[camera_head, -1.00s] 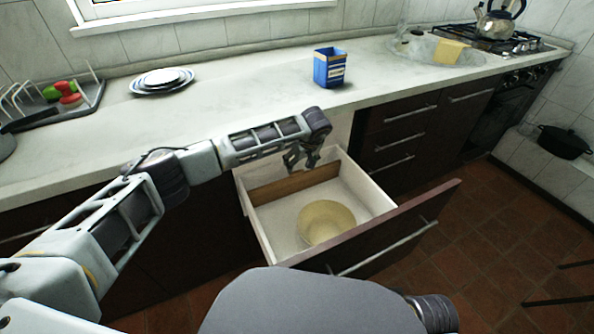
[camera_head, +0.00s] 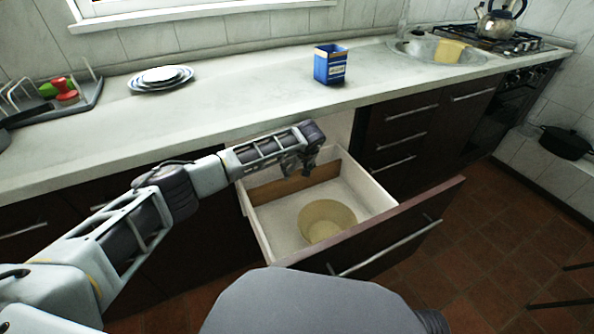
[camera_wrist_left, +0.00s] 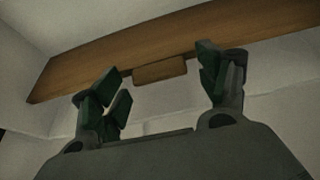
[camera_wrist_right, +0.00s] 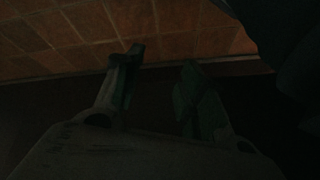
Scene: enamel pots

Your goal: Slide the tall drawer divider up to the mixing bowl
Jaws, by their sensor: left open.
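The tall drawer divider is a brown wooden board (camera_head: 268,190) standing across the back of the open drawer. The left wrist view shows the board (camera_wrist_left: 95,62) with a small wooden block (camera_wrist_left: 160,71) on its face. The cream mixing bowl (camera_head: 327,221) sits on the drawer floor nearer the front, with bare floor between it and the divider. My left gripper (camera_head: 299,166) is open and points down at the divider. In its wrist view the fingers (camera_wrist_left: 163,80) straddle the block, apart from each other; contact cannot be told. My right gripper (camera_wrist_right: 160,75) is open and empty, low over a dark area.
The white drawer (camera_head: 376,190) has side walls and a dark front with a handle (camera_head: 385,248). The counter (camera_head: 230,105) above holds a blue box (camera_head: 330,65), stacked plates (camera_head: 161,77) and a dish rack (camera_head: 75,108). Tiled floor (camera_head: 480,240) lies to the right.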

